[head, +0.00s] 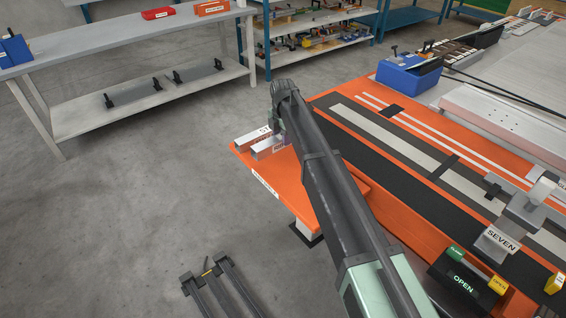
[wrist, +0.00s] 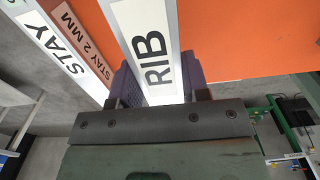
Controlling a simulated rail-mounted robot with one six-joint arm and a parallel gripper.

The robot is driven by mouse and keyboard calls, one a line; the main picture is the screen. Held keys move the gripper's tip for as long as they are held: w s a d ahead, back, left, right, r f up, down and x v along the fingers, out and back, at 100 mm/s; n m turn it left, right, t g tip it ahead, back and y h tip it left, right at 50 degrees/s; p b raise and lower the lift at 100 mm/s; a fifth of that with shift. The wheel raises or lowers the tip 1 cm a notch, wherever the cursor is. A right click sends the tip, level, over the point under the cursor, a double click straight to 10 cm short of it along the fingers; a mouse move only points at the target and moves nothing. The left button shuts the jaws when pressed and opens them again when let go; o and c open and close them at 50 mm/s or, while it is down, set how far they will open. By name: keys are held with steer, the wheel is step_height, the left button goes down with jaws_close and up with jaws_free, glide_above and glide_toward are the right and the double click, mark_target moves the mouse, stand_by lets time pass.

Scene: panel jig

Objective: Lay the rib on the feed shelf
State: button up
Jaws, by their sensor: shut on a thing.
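The rib (wrist: 150,45) is a silver bar with a white label reading RIB. My gripper (wrist: 158,88) is shut on its near end, with purple jaws on both sides. In the head view my gripper (head: 279,137) is partly hidden behind my arm, over the left end of the orange feed shelf (head: 290,195). The rib (head: 264,152) shows there beside the jaws. I cannot tell whether it touches the shelf. A second bar, labelled STAY (wrist: 65,55), lies left of the rib, with a brownish STAY 2 MM label (wrist: 88,58) between them.
A long orange bench with black and pale strips (head: 400,137) runs right of my arm. A blue bin (head: 408,77) stands at its back. A SEVEN block (head: 497,240) and an OPEN panel (head: 465,283) are at lower right.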

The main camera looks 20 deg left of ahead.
mark_target(283, 154)
steer(key=shift+f, duration=0.2)
step_height(283, 154, down, 5)
steer(key=b, duration=0.4)
steer(key=shift+r, duration=0.55)
steer(key=shift+f, duration=0.25)
steer(key=o, duration=1.1)
steer(key=shift+r, duration=0.1)
step_height(283, 154, up, 13)
steer(key=p, duration=1.2)
steer(key=shift+p, duration=0.3)
steer(key=shift+f, duration=0.35)
